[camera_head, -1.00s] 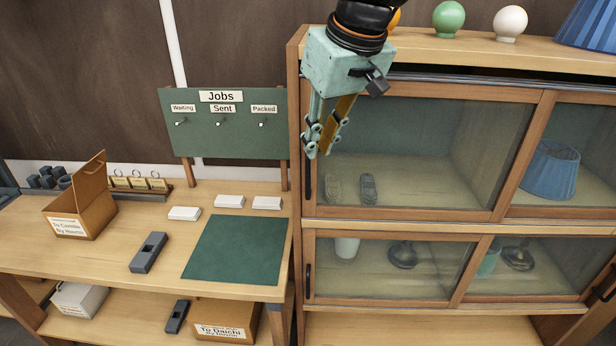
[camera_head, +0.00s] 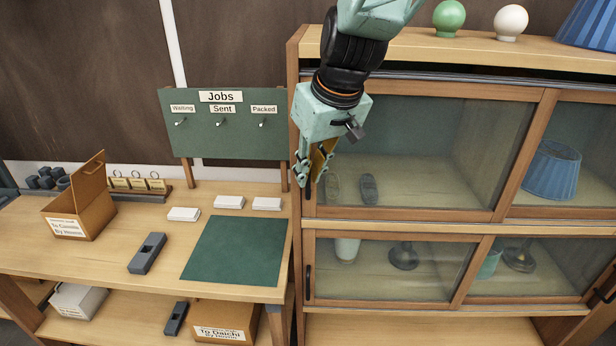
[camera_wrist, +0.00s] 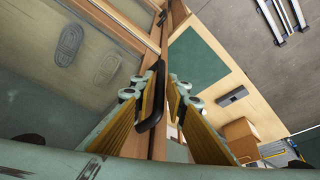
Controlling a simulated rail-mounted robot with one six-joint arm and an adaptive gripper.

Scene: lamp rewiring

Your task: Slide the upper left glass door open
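The upper left glass door (camera_head: 420,212) is a wooden-framed pane at the left end of the cabinet's upper level, and it looks shut. Its dark bar handle (camera_wrist: 153,100) runs along the door's left edge; in the head view my gripper mostly hides it. My gripper (camera_head: 311,180) points down at this edge. In the wrist view the fingers (camera_wrist: 160,92) are apart, one on each side of the handle. The gap between them shows, so they are not closed on it; whether either finger touches it I cannot tell.
The upper right door (camera_head: 562,212) shows a blue lampshade behind it. The lower left door (camera_head: 380,298) has its own dark handle. Left of the cabinet stands a workbench with a green mat (camera_head: 235,250) and a Jobs board (camera_head: 222,140). Globes and another shade stand on the cabinet top.

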